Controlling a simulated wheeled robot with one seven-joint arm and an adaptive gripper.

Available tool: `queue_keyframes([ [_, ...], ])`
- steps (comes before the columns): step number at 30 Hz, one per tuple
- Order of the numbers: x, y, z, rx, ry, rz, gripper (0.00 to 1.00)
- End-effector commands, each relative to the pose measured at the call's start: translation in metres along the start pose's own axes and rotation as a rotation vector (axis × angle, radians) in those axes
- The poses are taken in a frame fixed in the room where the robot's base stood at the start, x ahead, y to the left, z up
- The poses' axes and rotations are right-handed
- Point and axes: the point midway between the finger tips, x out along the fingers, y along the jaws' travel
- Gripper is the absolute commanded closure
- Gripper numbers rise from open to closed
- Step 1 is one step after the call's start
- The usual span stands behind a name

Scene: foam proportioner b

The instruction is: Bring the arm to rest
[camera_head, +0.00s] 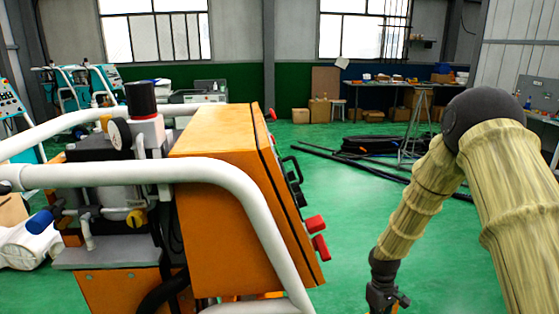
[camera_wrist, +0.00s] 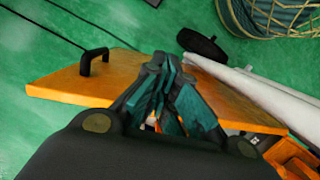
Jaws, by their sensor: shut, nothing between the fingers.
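My gripper (camera_head: 388,298) hangs low at the bottom of the head view, to the right of the orange cabinet (camera_head: 222,205), with green floor showing between them. My arm, in a tan ribbed sleeve, bends at a dark joint at the upper right and comes down to it. In the wrist view my gripper (camera_wrist: 168,70) has its dark and teal fingers drawn together with nothing held. The orange cabinet (camera_wrist: 60,82) lies behind the fingers in that view. Whether any finger touches it cannot be told there. The fingertips are small in the head view.
White tube rails (camera_head: 235,190) curve around the machine. Red knobs (camera_head: 317,235) and a black handle (camera_head: 291,168) stick out of the cabinet's right side. Black hoses (camera_head: 375,146) and a tripod (camera_head: 415,125) stand farther back. Green floor (camera_head: 345,210) is clear between cabinet and arm.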

Motion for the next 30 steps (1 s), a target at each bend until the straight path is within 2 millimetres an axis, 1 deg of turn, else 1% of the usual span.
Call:
queue_keyframes([
  [1, 0.014, -0.009, 0.006, 0.008, 0.003, -0.009, 1.0],
  [2, 0.021, -0.014, 0.009, 0.014, 0.008, -0.013, 1.0],
  [5, 0.05, -0.035, 0.024, 0.042, 0.027, -0.031, 1.0],
  [6, 0.065, -0.046, 0.032, 0.057, 0.035, -0.039, 1.0],
  [8, 0.087, -0.065, 0.046, 0.084, 0.05, -0.052, 1.0],
  [9, 0.102, -0.077, 0.057, 0.104, 0.06, -0.059, 1.0],
  [11, 0.122, -0.095, 0.075, 0.138, 0.076, -0.069, 1.0],
  [12, 0.133, -0.107, 0.087, 0.161, 0.086, -0.073, 1.0],
  [14, 0.15, -0.124, 0.107, 0.195, 0.099, -0.078, 1.0],
  [15, 0.159, -0.134, 0.12, 0.219, 0.107, -0.08, 1.0],
  [17, 0.172, -0.149, 0.141, 0.256, 0.12, -0.08, 1.0],
  [19, 0.183, -0.166, 0.167, 0.297, 0.133, -0.077, 1.0],
  [21, 0.192, -0.181, 0.193, 0.336, 0.145, -0.069, 1.0],
  [24, 0.199, -0.197, 0.226, 0.388, 0.161, -0.054, 1.0],
  [27, 0.2, -0.208, 0.252, 0.426, 0.176, -0.037, 1.0],
  [30, 0.199, -0.214, 0.268, 0.449, 0.187, -0.023, 1.0],
])
